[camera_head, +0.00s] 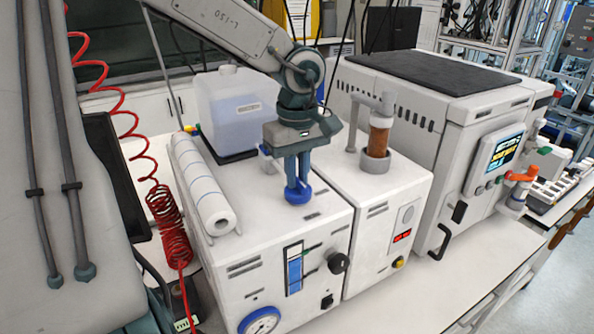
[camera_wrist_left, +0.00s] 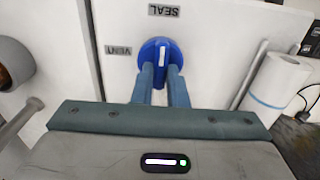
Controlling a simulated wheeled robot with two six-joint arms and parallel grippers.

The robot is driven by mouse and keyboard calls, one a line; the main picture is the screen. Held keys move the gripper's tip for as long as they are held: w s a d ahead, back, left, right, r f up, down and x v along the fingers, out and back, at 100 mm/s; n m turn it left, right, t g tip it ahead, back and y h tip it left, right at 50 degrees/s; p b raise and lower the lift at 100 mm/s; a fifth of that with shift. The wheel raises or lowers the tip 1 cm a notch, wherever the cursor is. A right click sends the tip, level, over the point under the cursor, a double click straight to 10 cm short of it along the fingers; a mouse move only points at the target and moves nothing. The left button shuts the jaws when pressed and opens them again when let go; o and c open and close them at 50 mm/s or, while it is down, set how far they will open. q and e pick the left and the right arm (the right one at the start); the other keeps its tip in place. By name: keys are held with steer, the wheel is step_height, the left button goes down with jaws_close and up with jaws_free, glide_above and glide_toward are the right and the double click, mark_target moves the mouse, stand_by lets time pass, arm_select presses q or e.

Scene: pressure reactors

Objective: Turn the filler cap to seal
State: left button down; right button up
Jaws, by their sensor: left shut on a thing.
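The blue round filler cap (camera_head: 298,196) sits on top of the white front unit (camera_head: 262,222). My left gripper (camera_head: 297,183) reaches down onto it from above. In the left wrist view the cap (camera_wrist_left: 153,52) lies between the two fingertips (camera_wrist_left: 161,78), which are shut on it. A white mark on the cap runs roughly up and down in that view, about in line with the SEAL label (camera_wrist_left: 164,11) at the top. The VENT label (camera_wrist_left: 118,50) is left of the cap. The fingers hide the cap's near part. My right gripper is in neither view.
A white paper roll (camera_head: 203,190) lies left of the cap. A translucent liquid container (camera_head: 233,108) stands behind. A grey pipe with a brown column (camera_head: 380,134) rises to the right. A large white machine (camera_head: 455,125) stands farther right. A red coiled hose (camera_head: 165,205) hangs at the left.

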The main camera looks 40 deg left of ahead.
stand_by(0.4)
arm_select(q)
steer(key=c, duration=1.4)
jaws_free()
steer(key=shift+c, duration=0.2)
steer(key=shift+w+r, duration=0.1)
steer(key=shift+r, duration=0.5)
step_height(320, 180, up, 5)
steer(key=shift+r+p, duration=0.1)
steer(key=shift+p, duration=0.9)
step_height(320, 180, up, 4)
steer(key=p, duration=0.4)
steer(key=shift+r+p, duration=0.25)
steer(key=shift+p, duration=0.1)
